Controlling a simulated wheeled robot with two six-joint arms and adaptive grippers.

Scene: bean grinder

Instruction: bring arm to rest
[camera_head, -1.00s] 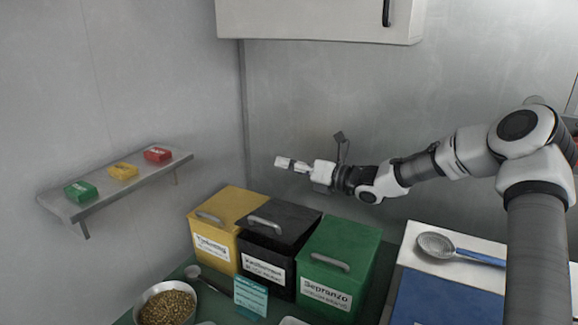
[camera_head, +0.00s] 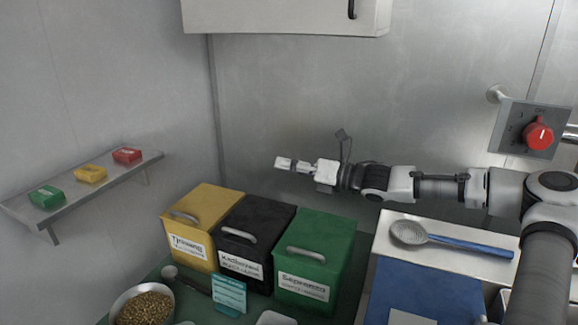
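My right gripper (camera_head: 285,163) is in the air above the bins, at the end of my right arm, which reaches in from the right. It points left, and its fingers appear pale and close together, too small to tell whether they are open or shut. No object shows in it. My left gripper is not in view.
Yellow (camera_head: 196,219), black (camera_head: 255,239) and green (camera_head: 315,257) lidded bins stand below the gripper. A bowl of beans (camera_head: 144,308) is at front left. A wall shelf (camera_head: 85,186) is left; a red knob (camera_head: 537,135) is right.

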